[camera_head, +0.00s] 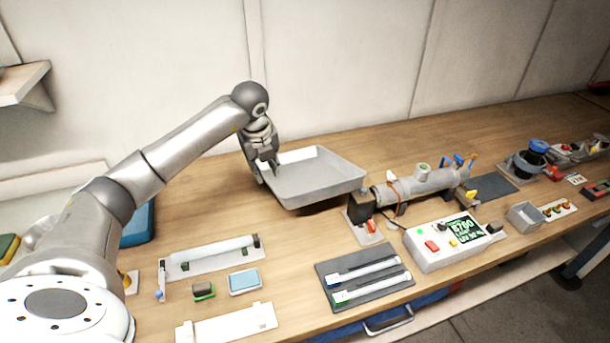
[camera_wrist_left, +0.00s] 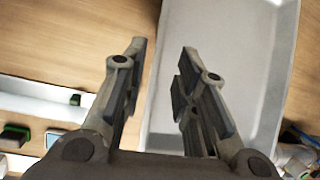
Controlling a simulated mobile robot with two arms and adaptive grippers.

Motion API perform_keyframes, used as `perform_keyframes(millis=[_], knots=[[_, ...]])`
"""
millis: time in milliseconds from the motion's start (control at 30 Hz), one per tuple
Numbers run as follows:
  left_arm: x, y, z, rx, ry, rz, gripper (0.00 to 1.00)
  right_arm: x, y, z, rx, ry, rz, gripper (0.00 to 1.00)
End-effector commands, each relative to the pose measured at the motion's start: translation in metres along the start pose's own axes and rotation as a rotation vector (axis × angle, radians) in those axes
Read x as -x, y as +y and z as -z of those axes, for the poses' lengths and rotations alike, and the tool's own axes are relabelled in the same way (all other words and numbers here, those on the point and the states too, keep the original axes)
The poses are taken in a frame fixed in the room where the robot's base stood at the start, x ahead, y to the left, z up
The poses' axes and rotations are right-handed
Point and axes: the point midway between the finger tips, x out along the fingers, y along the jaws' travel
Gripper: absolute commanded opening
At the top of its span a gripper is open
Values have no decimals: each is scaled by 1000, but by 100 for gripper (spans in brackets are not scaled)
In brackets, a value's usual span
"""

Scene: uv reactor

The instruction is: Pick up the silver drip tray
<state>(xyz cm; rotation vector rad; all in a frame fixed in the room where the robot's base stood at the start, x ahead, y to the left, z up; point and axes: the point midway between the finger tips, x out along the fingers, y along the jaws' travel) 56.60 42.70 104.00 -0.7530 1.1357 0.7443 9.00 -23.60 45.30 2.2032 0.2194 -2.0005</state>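The silver drip tray (camera_head: 312,178) is a shallow, open, empty metal pan at the middle back of the bench, with a dark shadow under its front right side. My left gripper (camera_head: 266,168) points down at the tray's left rim. In the left wrist view, the two fingers of my left gripper (camera_wrist_left: 163,52) stand apart, one on each side of the left wall of the tray (camera_wrist_left: 228,62). I see a gap between the fingers and no clear grip on the wall. The fingertips are partly hidden in the head view. My right gripper is not in view.
A grey cylindrical reactor (camera_head: 425,183) stands close to the tray's right. A control box with a green display (camera_head: 445,242) and a dark mat with two tubes (camera_head: 365,281) lie in front. A tube on a white holder (camera_head: 212,257) is front left. Bare wood lies left of the tray.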

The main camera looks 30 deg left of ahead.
Motion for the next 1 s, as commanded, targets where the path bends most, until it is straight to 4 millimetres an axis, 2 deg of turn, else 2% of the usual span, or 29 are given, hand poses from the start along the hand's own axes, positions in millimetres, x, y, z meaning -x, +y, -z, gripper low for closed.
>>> perform_keyframes(millis=[100, 300, 567, 800, 1000], knots=[[-15, 1, 2, 0, 5, -6, 28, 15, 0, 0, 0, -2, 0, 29], [-40, 0, 2, 0, 2, -2, 28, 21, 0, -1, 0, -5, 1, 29], [-43, 0, 2, -1, 1, 0, 28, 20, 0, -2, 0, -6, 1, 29], [-43, 0, 2, -1, 1, 0, 0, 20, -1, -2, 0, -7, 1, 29], [-43, 0, 2, 0, 1, 0, 0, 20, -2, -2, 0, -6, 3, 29]])
